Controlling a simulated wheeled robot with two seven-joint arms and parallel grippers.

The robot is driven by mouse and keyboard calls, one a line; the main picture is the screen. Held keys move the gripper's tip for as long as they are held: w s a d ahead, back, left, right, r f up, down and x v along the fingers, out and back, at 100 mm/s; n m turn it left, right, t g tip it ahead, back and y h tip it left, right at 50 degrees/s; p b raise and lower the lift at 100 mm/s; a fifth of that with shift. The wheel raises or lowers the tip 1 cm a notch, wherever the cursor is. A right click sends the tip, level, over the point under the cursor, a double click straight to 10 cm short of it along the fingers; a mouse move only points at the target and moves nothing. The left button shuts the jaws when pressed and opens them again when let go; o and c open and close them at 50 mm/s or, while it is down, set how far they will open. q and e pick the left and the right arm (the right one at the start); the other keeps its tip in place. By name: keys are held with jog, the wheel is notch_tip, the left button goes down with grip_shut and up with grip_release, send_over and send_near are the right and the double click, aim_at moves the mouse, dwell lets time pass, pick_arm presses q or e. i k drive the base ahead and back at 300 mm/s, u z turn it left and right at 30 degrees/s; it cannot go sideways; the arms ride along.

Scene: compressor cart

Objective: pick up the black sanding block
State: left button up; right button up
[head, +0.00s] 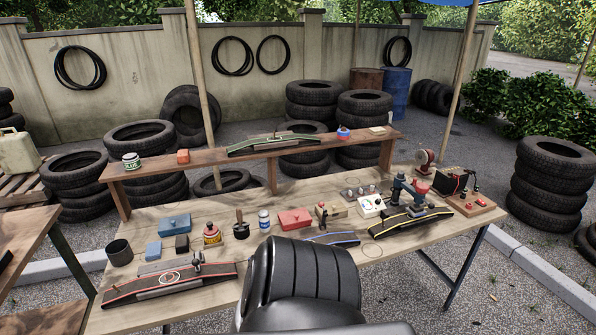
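A small black block (182,243), which looks like the sanding block, lies on the wooden workbench (224,290) at its left part. It sits just right of a light blue block (153,250) and left of a red-and-yellow glue bottle (212,235). Its top and front are in plain sight. Neither of my grippers is in the head view, so their state does not show.
A dark cup (119,252) stands left of the blocks. A red-edged rack with a tire strip (165,287) lies in front of them. A blue box (174,223) is behind. A large black ribbed shape (300,275) blocks the bench's front middle; I cannot tell what it is.

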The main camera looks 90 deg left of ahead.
aim_at(181, 242)
jog(key=u, duration=1.9)
